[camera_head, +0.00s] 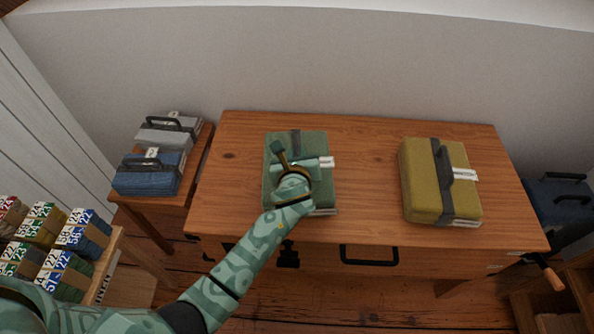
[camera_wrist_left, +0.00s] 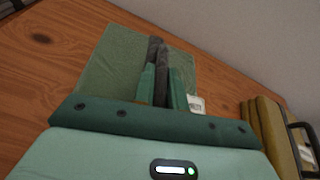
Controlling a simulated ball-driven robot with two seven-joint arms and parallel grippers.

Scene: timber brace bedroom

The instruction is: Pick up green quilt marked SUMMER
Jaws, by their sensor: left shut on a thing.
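The green quilt (camera_head: 312,145) is a folded block with a dark strap, lying on the wooden table left of its middle. A white tag (camera_head: 326,162) shows at its right side; its lettering is too small to read. My left gripper (camera_head: 282,160) is above the quilt and covers part of it. In the left wrist view the gripper (camera_wrist_left: 159,80) is shut on the quilt's dark strap handle, with the green quilt (camera_wrist_left: 115,60) beneath. My right gripper is in neither view.
A mustard quilt (camera_head: 420,180) with a dark handle lies on the table (camera_head: 365,150) at right. Grey (camera_head: 165,138) and blue (camera_head: 135,180) bundles sit on a side stand at left. Boxes with numbered labels fill a rack at lower left. The table's middle is clear.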

